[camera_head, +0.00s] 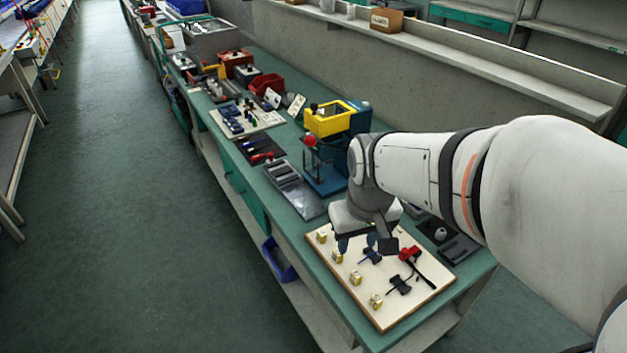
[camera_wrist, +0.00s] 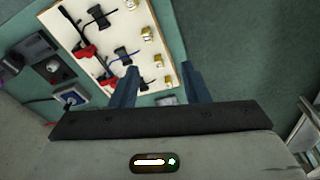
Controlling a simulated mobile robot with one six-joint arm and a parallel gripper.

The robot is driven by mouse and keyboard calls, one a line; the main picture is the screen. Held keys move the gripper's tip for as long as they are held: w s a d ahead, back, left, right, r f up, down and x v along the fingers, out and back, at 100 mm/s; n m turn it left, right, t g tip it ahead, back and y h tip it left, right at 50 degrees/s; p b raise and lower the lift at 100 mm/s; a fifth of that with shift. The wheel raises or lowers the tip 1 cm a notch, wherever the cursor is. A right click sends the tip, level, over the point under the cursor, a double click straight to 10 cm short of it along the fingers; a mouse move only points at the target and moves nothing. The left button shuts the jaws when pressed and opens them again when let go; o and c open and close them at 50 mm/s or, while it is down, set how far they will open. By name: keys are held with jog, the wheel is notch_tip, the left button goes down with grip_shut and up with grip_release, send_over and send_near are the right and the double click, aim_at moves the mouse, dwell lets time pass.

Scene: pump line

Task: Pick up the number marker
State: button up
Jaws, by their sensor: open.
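I cannot tell for sure which thing is the number marker. Several small yellow-and-white blocks stand in a row along the left edge of a cream board (camera_head: 325,270), one of them near the front (camera_head: 375,300); they also show in the wrist view (camera_wrist: 146,33). Two white cards with dark marks (camera_head: 296,104) stand farther back on the bench. My gripper (camera_head: 357,243) is open and empty above the far part of the board. In the wrist view its two blue fingers (camera_wrist: 160,86) are spread apart, with one block (camera_wrist: 168,80) showing between them.
Black clamp-like parts (camera_head: 399,285) and a red-handled tool (camera_head: 410,254) lie on the board. A grey tray (camera_head: 290,185) and a blue stand with a red knob (camera_head: 310,141) are behind it. The floor at left is clear.

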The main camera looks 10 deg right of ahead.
aim_at(338, 252)
jog(key=w+f+n, duration=0.1)
jog(key=w+f, duration=0.2)
jog(key=w+f+n+g, duration=0.1)
jog(key=w+f, duration=0.2)
jog(key=w, duration=0.1)
jog(key=w+f+n+g, duration=0.1)
jog(key=w+f, duration=0.3)
jog(key=shift+d, duration=0.15)
jog(key=f, duration=0.8)
jog(key=shift+w+a+f, duration=0.1)
jog(key=shift+w+a, duration=0.1)
jog(key=shift+w, duration=0.1)
jog(key=shift+c, duration=0.3)
grip_shut()
